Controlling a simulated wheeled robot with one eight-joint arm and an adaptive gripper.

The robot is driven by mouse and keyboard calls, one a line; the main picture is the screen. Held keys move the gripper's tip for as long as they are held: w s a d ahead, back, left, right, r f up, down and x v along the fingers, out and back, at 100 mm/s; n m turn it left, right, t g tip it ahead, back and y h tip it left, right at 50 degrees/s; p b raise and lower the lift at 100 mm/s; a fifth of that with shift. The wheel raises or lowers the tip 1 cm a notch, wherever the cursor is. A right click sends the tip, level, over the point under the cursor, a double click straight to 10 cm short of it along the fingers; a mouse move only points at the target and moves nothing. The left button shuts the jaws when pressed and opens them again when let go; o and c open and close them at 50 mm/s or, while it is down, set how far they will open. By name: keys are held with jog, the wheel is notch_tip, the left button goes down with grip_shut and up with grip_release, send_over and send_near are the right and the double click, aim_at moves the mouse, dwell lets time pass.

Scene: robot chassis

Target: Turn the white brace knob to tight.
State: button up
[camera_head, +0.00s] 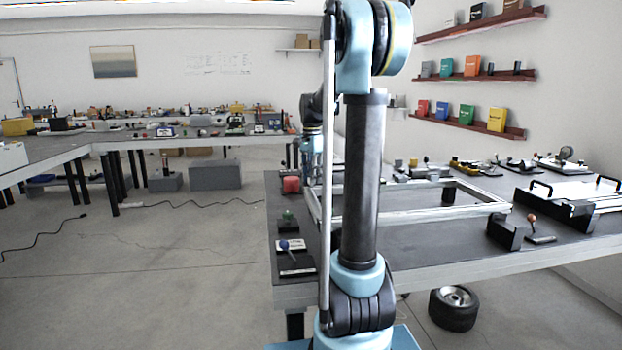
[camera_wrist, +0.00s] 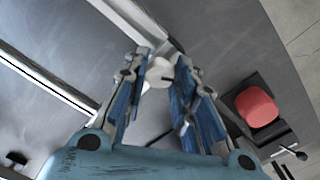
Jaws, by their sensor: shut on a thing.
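The white brace knob (camera_wrist: 160,72) shows in the wrist view between the fingertips of my gripper (camera_wrist: 158,80). Both blue fingers close in on it from either side, and my gripper is shut on it. The knob sits beside a pale metal frame bar (camera_wrist: 147,22). Any mark for tight or loose is too small to make out. In the head view my gripper (camera_head: 312,165) reaches down at the left end of the metal frame (camera_head: 420,216) on the dark table, and the knob is hidden there.
A red block (camera_wrist: 257,107) on a dark base stands right of my gripper in the wrist view, and also shows in the head view (camera_head: 291,185). A green knob (camera_head: 288,216) and a blue-tipped lever (camera_head: 285,245) stand nearer the table's left edge. An orange-tipped lever (camera_head: 532,218) stands at right.

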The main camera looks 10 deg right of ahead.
jog(key=shift+w+r, duration=0.1)
jog(key=shift+w, duration=0.05)
jog(key=o, duration=1.1)
notch_tip(320, 180, up, 12)
jog(key=shift+f, duration=0.1)
